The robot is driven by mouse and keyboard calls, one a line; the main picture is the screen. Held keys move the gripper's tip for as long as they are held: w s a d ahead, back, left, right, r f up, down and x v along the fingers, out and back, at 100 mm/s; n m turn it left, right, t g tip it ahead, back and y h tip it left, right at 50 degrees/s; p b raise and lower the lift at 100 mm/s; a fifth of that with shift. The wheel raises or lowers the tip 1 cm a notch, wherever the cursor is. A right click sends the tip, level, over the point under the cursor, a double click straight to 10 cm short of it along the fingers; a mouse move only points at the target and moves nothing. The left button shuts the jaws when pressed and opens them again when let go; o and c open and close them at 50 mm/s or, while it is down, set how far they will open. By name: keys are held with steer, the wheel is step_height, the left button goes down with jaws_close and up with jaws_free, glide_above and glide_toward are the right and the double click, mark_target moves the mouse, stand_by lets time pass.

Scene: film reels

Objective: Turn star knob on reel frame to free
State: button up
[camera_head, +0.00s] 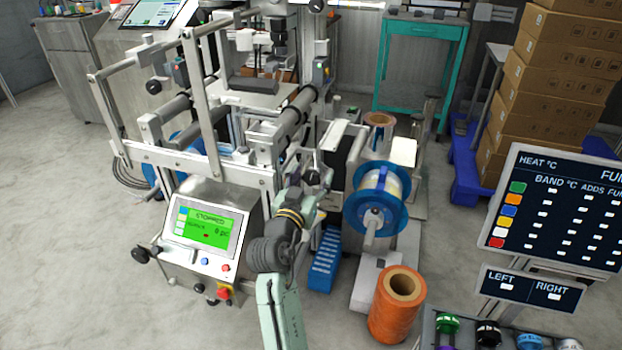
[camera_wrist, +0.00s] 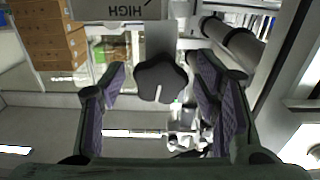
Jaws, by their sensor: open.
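The star knob (camera_wrist: 160,82) is dark, with rounded lobes and a white line pointing toward the bottom of the wrist view. A grey plate shows behind it. My gripper (camera_wrist: 160,92) is open, with one purple-padded finger on each side of the knob in that view. Gaps show between the pads and the knob, and I cannot tell how deep it sits between them. In the head view my gripper (camera_head: 312,182) is at the right side of the white reel frame (camera_head: 200,165). I cannot pick the knob out clearly there.
An upside-down "HIGH" label (camera_wrist: 120,10) is above the knob in the wrist view. In the head view, a blue-flanged reel (camera_head: 378,200) is right of my gripper, and an orange spool (camera_head: 397,305) is lower right. The green-screen control box (camera_head: 205,235) is left of my arm.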

steer(key=shift+s, duration=0.1)
steer(key=v, duration=1.2)
